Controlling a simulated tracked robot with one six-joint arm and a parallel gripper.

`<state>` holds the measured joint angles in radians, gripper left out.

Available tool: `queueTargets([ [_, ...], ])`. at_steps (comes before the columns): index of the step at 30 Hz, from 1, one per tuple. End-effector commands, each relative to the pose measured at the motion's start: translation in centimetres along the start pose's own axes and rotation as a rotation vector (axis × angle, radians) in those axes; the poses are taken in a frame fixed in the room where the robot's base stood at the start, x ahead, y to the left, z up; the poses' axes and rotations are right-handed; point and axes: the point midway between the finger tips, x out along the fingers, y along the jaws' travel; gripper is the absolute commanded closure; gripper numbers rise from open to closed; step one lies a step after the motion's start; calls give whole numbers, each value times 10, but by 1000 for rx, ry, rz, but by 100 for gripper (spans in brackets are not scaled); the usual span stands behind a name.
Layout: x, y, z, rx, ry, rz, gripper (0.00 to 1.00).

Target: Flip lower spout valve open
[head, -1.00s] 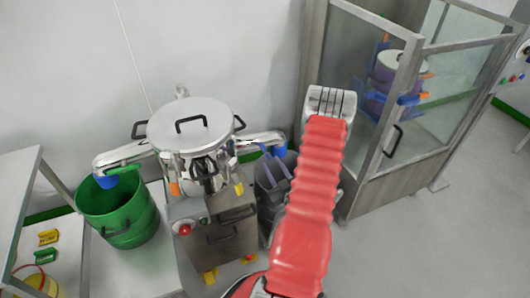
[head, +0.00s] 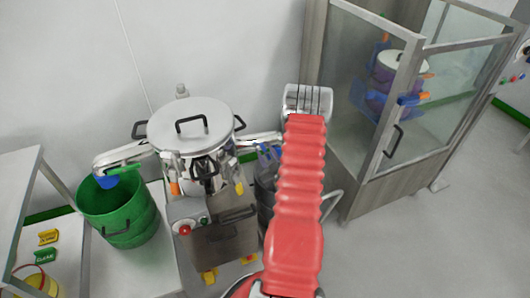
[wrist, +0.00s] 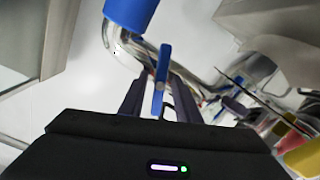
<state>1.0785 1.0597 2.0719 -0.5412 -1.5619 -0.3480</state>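The steel vessel (head: 190,128) with a flat lid has a spout on each side. The left spout (head: 125,157) ends in blue over a green bucket. The right spout (head: 260,140) ends in blue beside my arm, which partly hides it. In the wrist view a curved steel spout (wrist: 118,45) with a blue end (wrist: 128,12) is close, and a blue valve lever (wrist: 161,78) stands in front of me. My gripper (wrist: 158,88) is open, its two dark fingers on either side of the lever, with gaps showing. In the head view my arm hides most of my gripper.
A green bucket (head: 120,215) stands at left, and a grey bin (head: 267,190) is partly behind my arm. A control box (head: 188,217) with a red button sits below the vessel. A glazed cabinet (head: 360,110) stands at right. The floor at right is clear.

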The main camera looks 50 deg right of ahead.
Motion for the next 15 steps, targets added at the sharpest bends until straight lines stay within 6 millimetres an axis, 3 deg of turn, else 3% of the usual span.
queueTargets([
  [12,0,0,0,0,0,-1,100],
  [15,0,0,0,0,0,-1,100],
])
